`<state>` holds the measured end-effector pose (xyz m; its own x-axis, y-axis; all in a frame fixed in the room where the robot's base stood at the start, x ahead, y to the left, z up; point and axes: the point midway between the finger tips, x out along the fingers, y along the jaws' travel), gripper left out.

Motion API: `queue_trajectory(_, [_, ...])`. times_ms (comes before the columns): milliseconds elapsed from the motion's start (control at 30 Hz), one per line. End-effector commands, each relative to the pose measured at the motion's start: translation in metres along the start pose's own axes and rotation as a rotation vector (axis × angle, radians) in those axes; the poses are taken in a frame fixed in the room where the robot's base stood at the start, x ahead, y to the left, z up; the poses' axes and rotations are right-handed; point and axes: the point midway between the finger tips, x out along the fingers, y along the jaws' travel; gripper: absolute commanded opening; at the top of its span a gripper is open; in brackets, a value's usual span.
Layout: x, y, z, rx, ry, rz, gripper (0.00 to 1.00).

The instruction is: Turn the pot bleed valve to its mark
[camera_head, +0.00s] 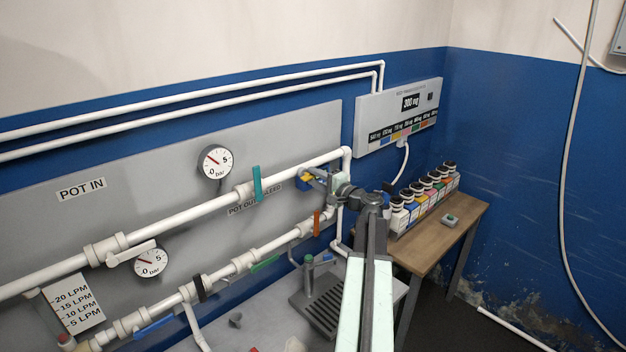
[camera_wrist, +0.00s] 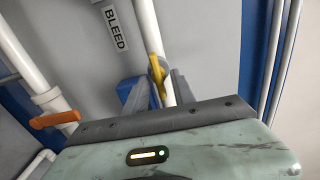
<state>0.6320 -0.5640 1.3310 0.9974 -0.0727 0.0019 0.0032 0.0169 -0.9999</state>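The pot bleed valve has a yellow lever (camera_wrist: 156,72) on a white pipe, beside the BLEED label (camera_wrist: 115,27) in the wrist view. In the head view a bit of the yellow lever (camera_head: 308,178) shows by my gripper (camera_head: 318,182) at the right end of the panel. In the wrist view my gripper (camera_wrist: 160,93) has its fingers spread, one on each side of the lever's lower part. They look apart from it, but contact cannot be made out for sure. I cannot make out the valve's mark.
An orange lever (camera_wrist: 55,119) sits on the pipe left of my gripper, and a teal lever (camera_head: 256,183) on the upper pipe. A gauge (camera_head: 215,162) is on the panel. A wooden table (camera_head: 436,247) with several bottles stands right of my arm.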

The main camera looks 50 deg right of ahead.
Motion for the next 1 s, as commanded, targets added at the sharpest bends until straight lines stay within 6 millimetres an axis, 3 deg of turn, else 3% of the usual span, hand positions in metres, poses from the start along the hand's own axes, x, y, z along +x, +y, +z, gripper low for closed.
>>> queue_trajectory(133, [-0.01, 0.0, 0.001, -0.001, 0.001, 0.001, 0.31])
queue_trajectory(500, [-0.074, 0.0, 0.0, 0.0, 0.002, -0.001, 0.31])
queue_trajectory(1000, [-0.078, 0.0, 0.0, 0.0, 0.0, 0.0, 0.31])
